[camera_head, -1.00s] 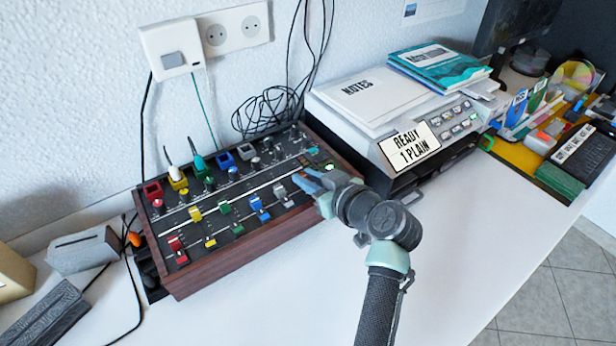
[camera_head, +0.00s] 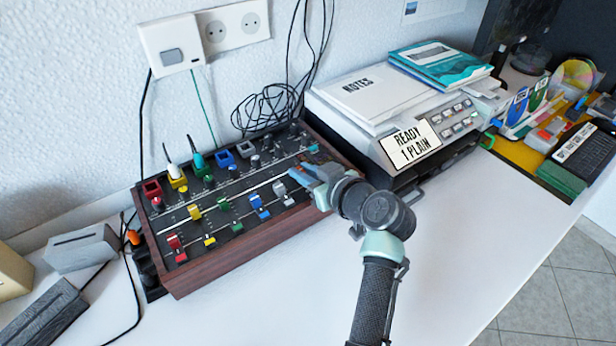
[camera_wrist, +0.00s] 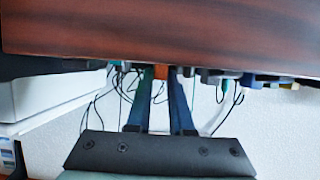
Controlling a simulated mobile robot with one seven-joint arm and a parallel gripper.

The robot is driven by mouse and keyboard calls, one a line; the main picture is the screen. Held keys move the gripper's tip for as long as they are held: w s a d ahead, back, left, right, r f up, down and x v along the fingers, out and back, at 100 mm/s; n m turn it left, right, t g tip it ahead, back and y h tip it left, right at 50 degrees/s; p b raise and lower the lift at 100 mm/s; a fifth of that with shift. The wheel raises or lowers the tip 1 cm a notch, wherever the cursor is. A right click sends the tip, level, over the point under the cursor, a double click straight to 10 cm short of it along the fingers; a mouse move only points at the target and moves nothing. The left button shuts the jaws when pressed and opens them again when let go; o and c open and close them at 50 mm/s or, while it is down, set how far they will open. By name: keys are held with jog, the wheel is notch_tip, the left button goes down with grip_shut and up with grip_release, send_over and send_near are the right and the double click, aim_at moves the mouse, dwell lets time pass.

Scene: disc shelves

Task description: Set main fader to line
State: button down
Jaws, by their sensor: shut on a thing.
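The mixing desk (camera_head: 228,263) is a wooden-sided box with a dark panel, with coloured fader caps along its front part. A pale line (camera_head: 250,189) runs across the panel. My gripper (camera_head: 298,172) is at the panel's right end, its blue fingers low over the surface. In the wrist view my gripper (camera_wrist: 160,74) has an orange-red cap, which I take to be the main fader (camera_wrist: 160,72), between its fingertips. In the head view the fingers hide this fader, so I cannot tell its position against the line.
A printer (camera_head: 385,140) with notes on top stands just right of the desk. Black cables (camera_head: 265,108) lie behind it. A grey box (camera_head: 83,248) stands at the left. The white table in front is clear.

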jog(key=shift+w+a+b, duration=0.4)
jog(key=shift+w+a, duration=0.35)
jog(key=shift+w, duration=0.35)
jog(key=c, duration=0.8)
grip_release()
jog(key=p+v, duration=0.2)
jog(key=v, duration=1.1)
